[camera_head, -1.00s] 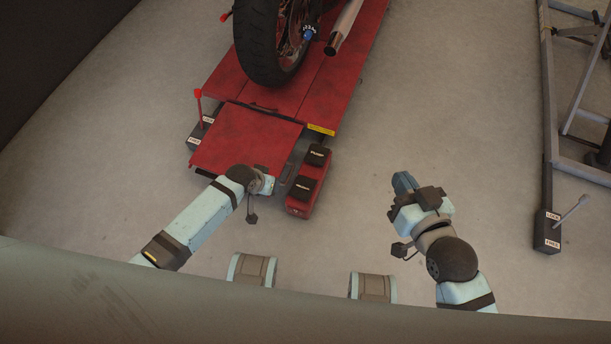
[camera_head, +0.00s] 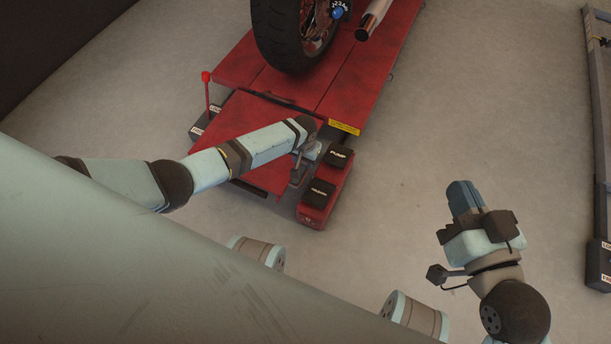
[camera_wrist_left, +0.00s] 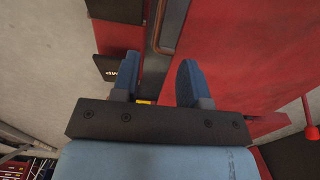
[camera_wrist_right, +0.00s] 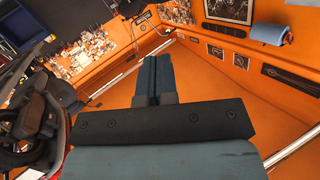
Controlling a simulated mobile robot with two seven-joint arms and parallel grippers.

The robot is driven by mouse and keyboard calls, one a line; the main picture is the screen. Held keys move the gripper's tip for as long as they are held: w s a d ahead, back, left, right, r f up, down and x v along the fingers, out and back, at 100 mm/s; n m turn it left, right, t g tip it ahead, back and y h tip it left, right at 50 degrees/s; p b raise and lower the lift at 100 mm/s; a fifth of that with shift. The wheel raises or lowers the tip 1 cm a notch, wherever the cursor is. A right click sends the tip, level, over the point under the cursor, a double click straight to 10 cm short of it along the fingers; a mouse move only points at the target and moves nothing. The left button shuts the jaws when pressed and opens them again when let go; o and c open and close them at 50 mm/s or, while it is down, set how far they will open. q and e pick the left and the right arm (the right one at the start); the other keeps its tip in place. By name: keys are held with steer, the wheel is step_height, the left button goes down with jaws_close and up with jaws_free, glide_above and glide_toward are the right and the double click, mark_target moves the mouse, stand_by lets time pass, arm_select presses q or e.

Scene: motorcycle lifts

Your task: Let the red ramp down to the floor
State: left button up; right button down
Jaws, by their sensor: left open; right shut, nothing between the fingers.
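The red ramp (camera_head: 245,112) is the panel at the near end of the red lift (camera_head: 350,85); my left arm crosses over it. Its angle to the floor is hard to tell. My left gripper (camera_head: 303,172) is open and empty beside the ramp's right edge, near the pedal unit. My right gripper (camera_head: 463,198) is shut and empty over bare floor, well right of the lift.
A red pedal unit (camera_head: 335,195) with two black pedals stands right of the ramp. A red-knobbed lever (camera_head: 207,92) on a labelled box stands at the ramp's left. A motorcycle wheel (camera_head: 290,35) rests on the lift. A grey frame (camera_head: 600,100) stands far right; floor between is clear.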

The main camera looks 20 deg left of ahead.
mark_target(304, 175)
arm_select(q)
step_height(304, 175, down, 9)
steer(key=b, duration=0.4)
steer(key=shift+r, duration=0.2)
steer(key=shift+f+b, duration=0.5)
steer(key=shift+b, duration=0.05)
arm_select(e)
steer(key=w+d+n+t, duration=0.1)
steer(key=n, duration=0.1)
steer(key=w+n+y, duration=0.1)
steer(key=shift+w+d+n+t, duration=0.35)
steer(key=shift+w+n+t, duration=0.05)
arm_select(q)
jaws_close()
